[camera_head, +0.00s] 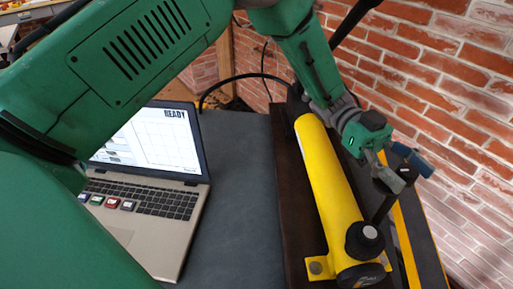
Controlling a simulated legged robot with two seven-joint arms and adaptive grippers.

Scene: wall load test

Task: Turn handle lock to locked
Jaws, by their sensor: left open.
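A yellow hand pump (330,185) lies lengthwise on a dark base, with a black knob (364,238) at its near end. A dark lever (383,207) rises to the right of the knob. Its upper end is close to my left gripper's fingers, and I cannot tell whether they touch. I cannot tell for certain which part is the handle lock. My left gripper (405,172) is green with grey and blue finger ends. It is open above the right side of the pump. My right gripper is not in view.
An open laptop (150,190) with "READY" on its screen stands to the left on the grey table top (240,200). Several small coloured blocks (105,201) lie on its keyboard. A brick wall (450,80) stands close behind and right of the pump. A black hose (240,76) curves behind.

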